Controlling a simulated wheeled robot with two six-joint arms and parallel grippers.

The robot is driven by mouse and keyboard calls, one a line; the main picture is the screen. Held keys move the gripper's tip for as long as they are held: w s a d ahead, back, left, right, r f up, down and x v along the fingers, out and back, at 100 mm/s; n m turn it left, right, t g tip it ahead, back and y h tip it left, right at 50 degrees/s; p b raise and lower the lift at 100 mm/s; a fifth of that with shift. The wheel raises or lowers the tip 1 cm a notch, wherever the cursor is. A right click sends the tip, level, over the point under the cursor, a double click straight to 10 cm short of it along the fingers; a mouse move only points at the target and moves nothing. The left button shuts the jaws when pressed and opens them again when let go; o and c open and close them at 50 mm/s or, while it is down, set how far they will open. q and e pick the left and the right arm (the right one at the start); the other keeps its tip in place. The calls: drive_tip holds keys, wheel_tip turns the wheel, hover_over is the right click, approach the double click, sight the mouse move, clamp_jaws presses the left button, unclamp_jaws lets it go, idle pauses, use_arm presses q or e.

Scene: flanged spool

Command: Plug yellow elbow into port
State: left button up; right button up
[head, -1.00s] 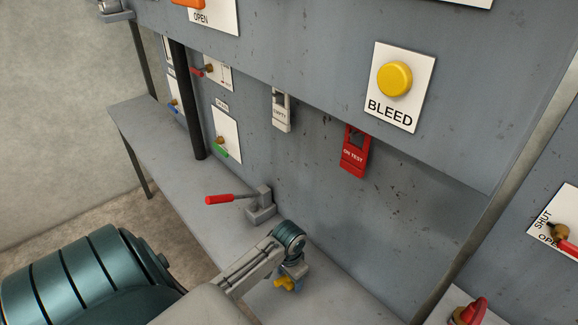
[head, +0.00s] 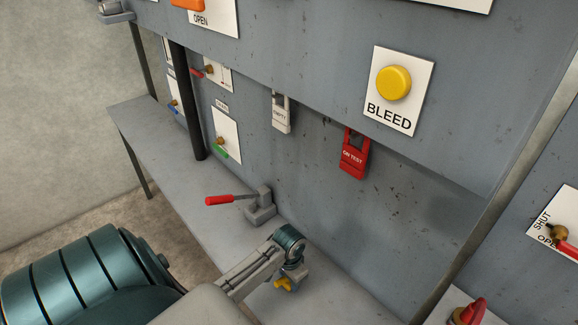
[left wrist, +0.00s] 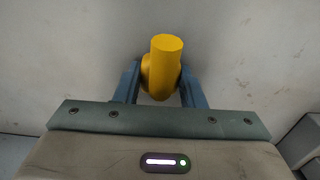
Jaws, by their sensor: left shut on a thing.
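The yellow elbow (left wrist: 162,68) is between the blue fingers of my left gripper (left wrist: 160,88) in the left wrist view, and the fingers are shut on it. One round end of the elbow points up in that view. In the head view the elbow (head: 284,284) shows as a small yellow piece under my left gripper (head: 291,277), above the grey bench. I cannot make out the port in either view. My right gripper is not in view.
A grey bench (head: 160,160) runs along the panel wall (head: 330,220). A red-handled lever (head: 232,199) stands on the bench behind my left gripper. A red tag (head: 354,155), a white tag (head: 281,114) and a yellow BLEED button (head: 394,82) are on the panel.

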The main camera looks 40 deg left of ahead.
use_arm(q)
drive_tip(key=shift+r+b, duration=0.65)
drive_tip(key=shift+r, duration=0.2)
drive_tip(key=shift+s+d+r+b, duration=0.4)
drive_tip(key=shift+d+r+b, duration=0.1)
drive_tip(key=shift+r+b, duration=0.2)
drive_tip(key=s+d+b, duration=0.1)
drive_tip(key=s+d, duration=0.1)
drive_tip(key=d, duration=0.1)
drive_tip(key=s+d+r+b, duration=0.1)
drive_tip(key=s+d, duration=0.2)
drive_tip(key=d, duration=0.1)
drive_tip(key=s+d+b, duration=0.1)
drive_tip(key=s+d, duration=0.2)
drive_tip(key=shift+s+d+r+b, duration=0.15)
drive_tip(key=shift+r+b, duration=0.2)
drive_tip(key=shift+r, duration=0.05)
drive_tip(key=shift+s+d, duration=0.5)
drive_tip(key=shift+s, duration=0.05)
